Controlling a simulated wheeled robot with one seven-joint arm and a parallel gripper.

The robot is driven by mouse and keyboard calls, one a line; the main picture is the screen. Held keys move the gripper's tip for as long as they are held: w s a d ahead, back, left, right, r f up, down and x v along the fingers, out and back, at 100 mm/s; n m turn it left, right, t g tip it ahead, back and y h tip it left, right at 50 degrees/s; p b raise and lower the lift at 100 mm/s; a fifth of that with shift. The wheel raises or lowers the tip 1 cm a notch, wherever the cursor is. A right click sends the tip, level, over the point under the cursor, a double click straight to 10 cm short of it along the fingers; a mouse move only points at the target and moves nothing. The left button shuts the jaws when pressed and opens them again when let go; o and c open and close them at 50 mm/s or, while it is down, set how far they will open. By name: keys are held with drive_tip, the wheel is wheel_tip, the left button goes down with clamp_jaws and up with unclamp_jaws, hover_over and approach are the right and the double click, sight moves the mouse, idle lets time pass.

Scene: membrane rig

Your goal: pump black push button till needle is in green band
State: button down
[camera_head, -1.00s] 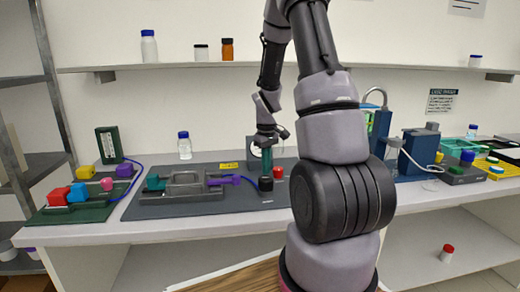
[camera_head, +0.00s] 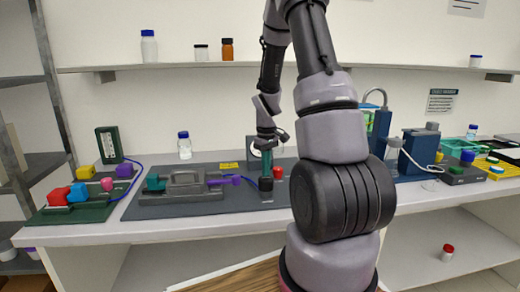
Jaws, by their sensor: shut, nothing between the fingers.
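The black push button (camera_head: 265,184) stands on the dark rig board (camera_head: 215,207), left of a red button (camera_head: 278,173). My gripper (camera_head: 267,173) is shut and points straight down over the black button, its tips at or very near the button's top. I cannot tell whether they touch or how far the button is pressed. The gauge (camera_head: 254,150) stands behind my gripper, its white face partly hidden. The needle and the green band cannot be made out.
A grey clamp fixture (camera_head: 184,180) with a purple handle (camera_head: 226,181) sits left on the same board. A green board with coloured knobs (camera_head: 70,214) lies further left. My own arm hides the bench right of the red button.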

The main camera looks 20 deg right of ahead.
drive_tip(key=shift+f, duration=1.6)
drive_tip(key=shift+r, duration=2.1)
